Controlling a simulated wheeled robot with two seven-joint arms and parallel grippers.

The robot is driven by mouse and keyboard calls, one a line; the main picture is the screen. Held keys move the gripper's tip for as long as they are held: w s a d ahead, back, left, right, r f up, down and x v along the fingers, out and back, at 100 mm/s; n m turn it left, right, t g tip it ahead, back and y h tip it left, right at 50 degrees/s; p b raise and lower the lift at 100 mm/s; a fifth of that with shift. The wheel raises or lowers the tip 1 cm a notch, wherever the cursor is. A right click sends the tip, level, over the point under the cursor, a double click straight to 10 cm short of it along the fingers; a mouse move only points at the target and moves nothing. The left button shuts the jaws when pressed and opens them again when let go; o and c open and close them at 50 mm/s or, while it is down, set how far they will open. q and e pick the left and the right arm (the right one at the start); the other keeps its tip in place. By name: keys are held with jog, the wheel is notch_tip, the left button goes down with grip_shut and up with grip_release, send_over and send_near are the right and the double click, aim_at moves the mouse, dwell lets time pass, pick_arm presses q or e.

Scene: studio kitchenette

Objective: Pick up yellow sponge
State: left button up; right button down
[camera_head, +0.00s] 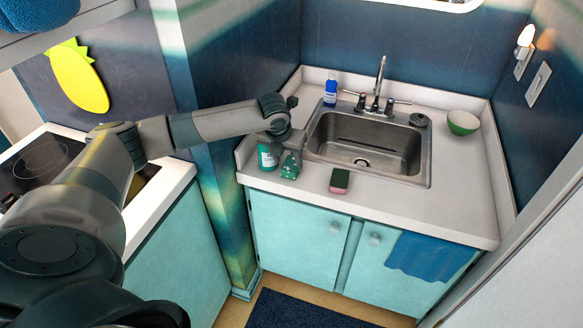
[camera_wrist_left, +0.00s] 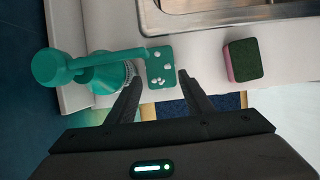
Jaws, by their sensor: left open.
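I see no plainly yellow sponge. A small sponge with a dark green top and pink sides (camera_head: 340,181) lies on the counter in front of the sink. It also shows at the right in the left wrist view (camera_wrist_left: 243,60). My left gripper (camera_head: 291,143) is above the counter left of the sponge and apart from it. In the left wrist view its two fingers (camera_wrist_left: 158,74) are spread, with a green spotted item (camera_wrist_left: 160,60) showing between and beyond them. I cannot tell if they touch it. My right gripper is not in view.
A teal bottle (camera_head: 267,157) stands close to my left gripper. The steel sink (camera_head: 365,145) with its faucet (camera_head: 378,85) is behind the sponge. A blue bottle (camera_head: 330,92) and a green bowl (camera_head: 462,122) stand farther back. The counter right of the sponge is clear.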

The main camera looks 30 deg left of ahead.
aim_at(289, 167)
pick_arm(q)
jog(key=shift+f, duration=0.1)
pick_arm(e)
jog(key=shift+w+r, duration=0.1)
pick_arm(q)
jog(key=shift+f, duration=0.15)
jog(key=shift+f+p, duration=0.35)
jog(key=p+x, duration=0.1)
jog(key=x, duration=0.2)
jog(key=shift+s+d+f, duration=0.1)
jog(key=shift+f, duration=0.4)
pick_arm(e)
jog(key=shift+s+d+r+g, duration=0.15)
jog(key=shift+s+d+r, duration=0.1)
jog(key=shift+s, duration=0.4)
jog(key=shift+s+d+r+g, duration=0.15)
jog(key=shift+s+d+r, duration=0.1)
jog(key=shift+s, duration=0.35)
pick_arm(q)
jog(key=c, duration=0.8)
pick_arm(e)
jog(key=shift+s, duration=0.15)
